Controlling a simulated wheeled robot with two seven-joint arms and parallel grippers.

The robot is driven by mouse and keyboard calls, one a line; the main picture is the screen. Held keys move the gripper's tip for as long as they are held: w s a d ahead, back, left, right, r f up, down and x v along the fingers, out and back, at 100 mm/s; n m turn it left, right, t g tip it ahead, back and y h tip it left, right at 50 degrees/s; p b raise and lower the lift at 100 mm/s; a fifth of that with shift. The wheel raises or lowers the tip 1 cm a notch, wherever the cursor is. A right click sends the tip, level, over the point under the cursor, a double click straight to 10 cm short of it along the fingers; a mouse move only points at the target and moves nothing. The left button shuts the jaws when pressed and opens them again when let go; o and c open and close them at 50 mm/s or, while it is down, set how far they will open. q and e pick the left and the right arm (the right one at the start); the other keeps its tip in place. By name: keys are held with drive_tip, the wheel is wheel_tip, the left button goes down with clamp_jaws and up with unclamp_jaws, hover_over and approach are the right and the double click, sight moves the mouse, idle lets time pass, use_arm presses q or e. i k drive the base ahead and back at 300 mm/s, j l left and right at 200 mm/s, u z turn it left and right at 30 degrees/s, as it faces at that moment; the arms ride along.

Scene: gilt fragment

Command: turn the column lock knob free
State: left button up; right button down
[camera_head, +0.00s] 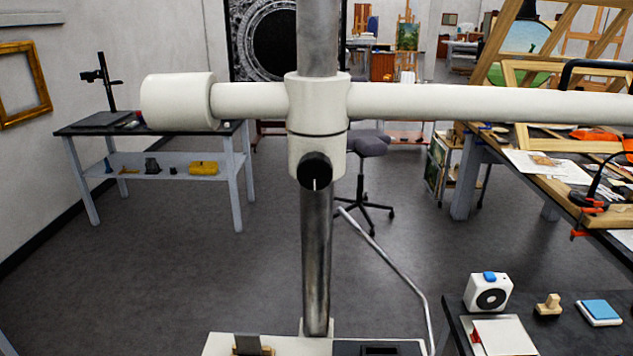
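The column lock knob (315,170) is a round black knob with a white line on its face. The line stands about upright, in the lower half of the knob. It sits on the front of the white collar (303,148), low on it. The collar is around a vertical grey metal column (317,260). A white horizontal arm (450,102) runs from the collar to the right, with a thick white cylinder (178,102) at its left end. Neither of my grippers shows in the head view.
A white base (270,343) carries the column. A dark table (570,330) at lower right holds a white device (488,292), a stamp (548,304) and a blue pad (600,311). A stool (365,150) stands behind. The floor left of the column is clear.

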sight(315, 170)
drive_tip(key=k+l+u, duration=0.3)
drive_tip(key=k+l, duration=0.3)
drive_tip(key=k+l+u, duration=0.3)
drive_tip(key=k, duration=0.3)
drive_tip(key=l, duration=0.1)
